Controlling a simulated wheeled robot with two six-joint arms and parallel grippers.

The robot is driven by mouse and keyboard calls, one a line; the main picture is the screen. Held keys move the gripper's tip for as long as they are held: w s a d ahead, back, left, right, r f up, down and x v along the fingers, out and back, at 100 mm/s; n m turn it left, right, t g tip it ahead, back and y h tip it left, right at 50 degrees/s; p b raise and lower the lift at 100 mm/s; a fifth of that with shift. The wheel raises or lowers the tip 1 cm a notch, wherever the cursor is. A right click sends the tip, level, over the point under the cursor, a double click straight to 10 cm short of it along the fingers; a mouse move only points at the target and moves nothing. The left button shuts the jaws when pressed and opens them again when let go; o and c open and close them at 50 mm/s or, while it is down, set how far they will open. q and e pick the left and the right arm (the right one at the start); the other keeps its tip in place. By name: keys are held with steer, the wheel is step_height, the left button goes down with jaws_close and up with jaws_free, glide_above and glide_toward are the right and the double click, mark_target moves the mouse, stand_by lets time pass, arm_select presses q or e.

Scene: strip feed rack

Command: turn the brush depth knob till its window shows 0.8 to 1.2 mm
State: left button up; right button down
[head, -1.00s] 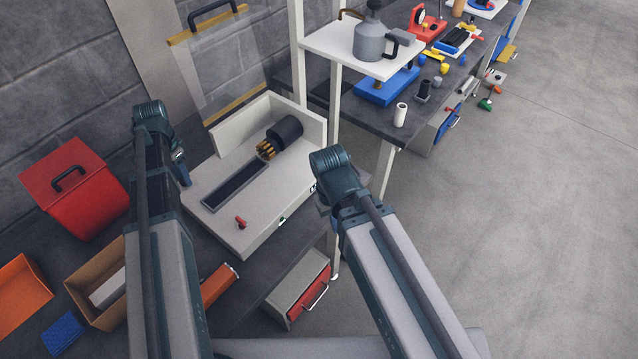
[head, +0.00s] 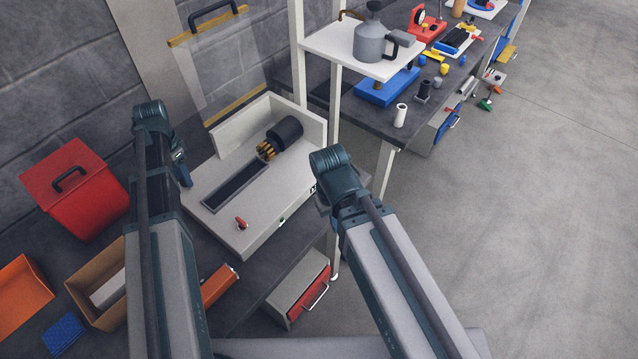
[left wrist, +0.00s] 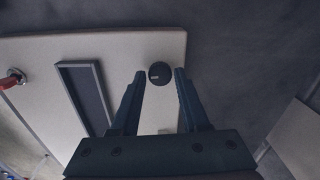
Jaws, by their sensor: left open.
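The brush depth knob (left wrist: 160,73) is a small dark disc with a pale mark, near the edge of the pale machine top. In the left wrist view it lies between the fingertips of my left gripper (left wrist: 157,76), with a gap on each side. In the head view my left gripper (head: 183,170) is over the left end of the machine (head: 225,210) and the knob does not show. Small dark markings show on the machine's front side, but no reading is legible. My right gripper is largely hidden behind its own arm.
The machine top carries a dark slot (head: 235,187), a red lever (head: 241,223) and a black cylinder with a brass brush (head: 268,150). A red box (head: 75,190) stands to the left. A shelf (head: 340,50) with a grey can stands behind right.

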arm_select(q)
steer(key=shift+r+p, duration=2.7)
steer(key=shift+r, duration=0.2)
steer(key=shift+o, duration=0.2)
steer(key=shift+o, duration=1.4)
step_height(320, 180, up, 6)
steer(key=p, duration=0.6)
steer(key=shift+f, duration=0.1)
